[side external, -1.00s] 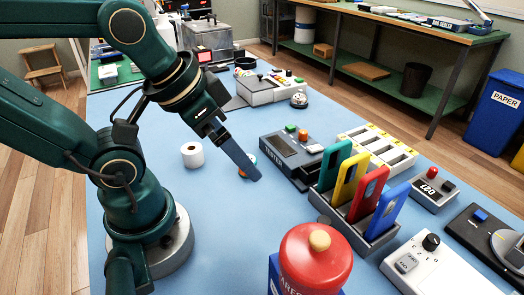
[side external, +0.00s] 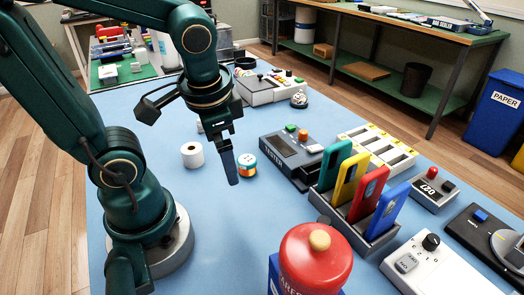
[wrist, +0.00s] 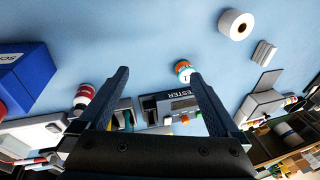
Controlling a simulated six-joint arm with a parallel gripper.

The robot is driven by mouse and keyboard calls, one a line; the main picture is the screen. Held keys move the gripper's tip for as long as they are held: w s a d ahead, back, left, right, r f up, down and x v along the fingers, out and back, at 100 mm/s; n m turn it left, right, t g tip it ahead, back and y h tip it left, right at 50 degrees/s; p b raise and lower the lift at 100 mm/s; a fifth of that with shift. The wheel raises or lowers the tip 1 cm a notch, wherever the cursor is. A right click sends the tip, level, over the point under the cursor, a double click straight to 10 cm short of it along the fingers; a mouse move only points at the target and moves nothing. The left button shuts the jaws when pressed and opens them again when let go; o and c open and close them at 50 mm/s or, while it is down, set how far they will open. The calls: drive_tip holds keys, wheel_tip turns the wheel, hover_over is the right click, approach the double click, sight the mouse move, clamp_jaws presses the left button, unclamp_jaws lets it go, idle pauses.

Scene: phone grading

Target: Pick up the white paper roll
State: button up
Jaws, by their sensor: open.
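The white paper roll (side external: 192,155) stands upright on the blue table, left of my gripper in the side view. In the wrist view, the white paper roll (wrist: 236,24) is near the top right, with its dark core hole showing, beyond the fingertips and apart from them. My gripper (side external: 231,178) points down above the table, to the right of the roll. In the wrist view my gripper (wrist: 158,75) shows its two fingers spread wide with nothing held between them.
A small orange, white and teal roll (side external: 246,165) stands just right of my gripper. The tester box (side external: 290,155) and a rack with colored phones (side external: 372,230) are further right. A red-topped item (side external: 315,262) is in front. The table left of the rack is mostly clear.

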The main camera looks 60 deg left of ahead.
sight(196, 150)
drive_tip(key=a+f+m+g+y, duration=0.1)
drive_tip(key=a+g, duration=0.1)
drive_tip(key=a+f+m+g+y, duration=0.1)
drive_tip(key=a+f, duration=0.1)
drive_tip(key=a, duration=0.1)
drive_tip(key=a+f+m+g+y, duration=0.2)
drive_tip(key=a, duration=0.1)
drive_tip(key=shift+s+a+g, duration=0.25)
drive_tip(key=shift+s+g, duration=0.05)
drive_tip(key=shift+s, duration=0.05)
drive_tip(key=a+f+m+g+y, duration=0.1)
drive_tip(key=a+m, duration=0.1)
drive_tip(key=a+f+m+g+y, duration=0.1)
drive_tip(key=a+f+y, duration=0.1)
drive_tip(key=a, duration=0.1)
drive_tip(key=a+f+m+y, duration=0.1)
drive_tip(key=a+f+m, duration=0.1)
drive_tip(key=shift+s+a+m+g+y, duration=0.1)
drive_tip(key=shift+a+m+g+y, duration=0.2)
drive_tip(key=shift+g+y, duration=0.1)
drive_tip(key=shift+a+f+m+y, duration=0.35)
drive_tip(key=shift+a+m+y, duration=0.15)
drive_tip(key=shift+x, duration=2.55)
drive_tip(key=shift+d, duration=0.1)
drive_tip(key=c, duration=1.5)
